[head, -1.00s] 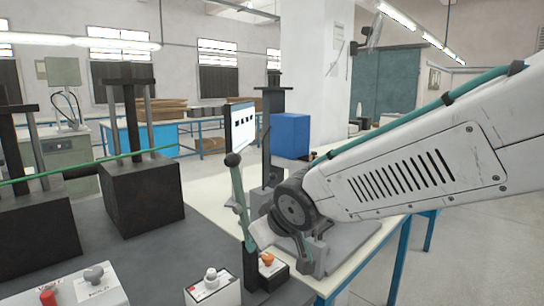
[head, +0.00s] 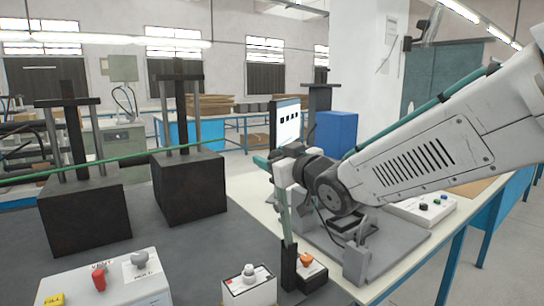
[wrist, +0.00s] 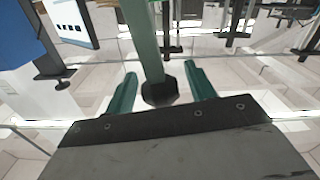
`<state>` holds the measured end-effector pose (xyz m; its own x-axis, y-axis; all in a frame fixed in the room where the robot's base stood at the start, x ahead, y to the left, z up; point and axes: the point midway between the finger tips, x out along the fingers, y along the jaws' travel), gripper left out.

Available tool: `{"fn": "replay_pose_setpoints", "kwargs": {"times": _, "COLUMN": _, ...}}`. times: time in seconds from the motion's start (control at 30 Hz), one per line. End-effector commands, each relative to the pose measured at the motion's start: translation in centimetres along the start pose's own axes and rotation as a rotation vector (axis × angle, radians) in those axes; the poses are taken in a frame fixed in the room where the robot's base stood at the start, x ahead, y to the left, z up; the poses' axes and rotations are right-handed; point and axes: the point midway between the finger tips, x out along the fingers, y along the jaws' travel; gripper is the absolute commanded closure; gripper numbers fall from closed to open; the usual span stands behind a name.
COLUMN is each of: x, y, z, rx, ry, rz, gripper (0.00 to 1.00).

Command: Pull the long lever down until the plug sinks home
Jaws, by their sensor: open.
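The long green lever (head: 284,214) stands nearly upright from a dark post, its upper end behind my gripper in the head view. In the wrist view the lever (wrist: 146,40) runs down from the top edge to a black knob (wrist: 160,93). My gripper (wrist: 160,72) is open, with one green finger on each side of the lever and knob, and gaps showing on both sides. In the head view my gripper (head: 264,161) is at the lever's top. I cannot make out the plug.
Two dark block-shaped presses (head: 189,187) stand to the left, with a thin green bar across them. A white box with a red knob (head: 100,280) and a smaller switch box (head: 248,288) sit in front. A screen (head: 286,125) stands just behind my gripper.

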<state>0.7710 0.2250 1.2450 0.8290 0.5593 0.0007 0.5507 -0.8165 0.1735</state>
Motion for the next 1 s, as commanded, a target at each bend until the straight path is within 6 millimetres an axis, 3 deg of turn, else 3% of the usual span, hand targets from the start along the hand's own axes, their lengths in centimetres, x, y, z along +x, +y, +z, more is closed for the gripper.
{"fn": "replay_pose_setpoints", "kwargs": {"times": 0.13, "x": 1.4, "y": 0.0, "z": 0.0, "rx": 0.0, "ry": -0.001, "rz": -0.001, "gripper": 0.45}}
{"fn": "replay_pose_setpoints", "kwargs": {"times": 0.43, "x": 1.6, "y": -0.1, "z": 0.0, "rx": 0.0, "ry": -0.001, "rz": -0.001, "gripper": 0.45}}
{"fn": "replay_pose_setpoints", "kwargs": {"times": 0.47, "x": 1.6, "y": -0.1, "z": 0.0, "rx": 0.0, "ry": -0.001, "rz": -0.001, "gripper": 0.51}}
{"fn": "replay_pose_setpoints", "kwargs": {"times": 0.63, "x": 1.6, "y": -0.1, "z": 0.0, "rx": 0.0, "ry": -0.001, "rz": -0.001, "gripper": 0.98}}
{"fn": "replay_pose_setpoints", "kwargs": {"times": 0.83, "x": 1.6, "y": -0.1, "z": 0.0, "rx": -0.006, "ry": -0.001, "rz": 0.0, "gripper": 1.0}}
{"fn": "replay_pose_setpoints", "kwargs": {"times": 1.0, "x": 1.8, "y": -1.8, "z": 0.0, "rx": -0.045, "ry": 0.0, "rz": -0.008, "gripper": 1.0}}
